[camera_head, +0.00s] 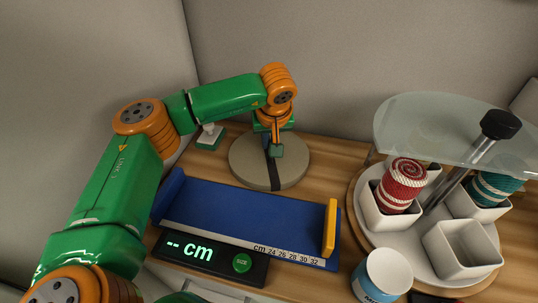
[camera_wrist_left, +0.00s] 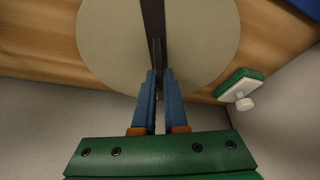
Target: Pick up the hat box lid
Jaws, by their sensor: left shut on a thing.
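The hat box lid (camera_head: 245,160) is a round beige-grey disc with a dark strap across it, at the back middle of the wooden table. In the left wrist view the lid (camera_wrist_left: 205,45) fills the upper middle, with the dark strap (camera_wrist_left: 152,18) running toward my fingers. My left gripper (camera_head: 275,150) is over the lid, pointing down. My right gripper is not in view.
At right, a round stand (camera_head: 455,270) carries white cups and twine spools under a glass shelf (camera_head: 440,120). A small green-and-white item (camera_head: 210,137) sits left of the lid.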

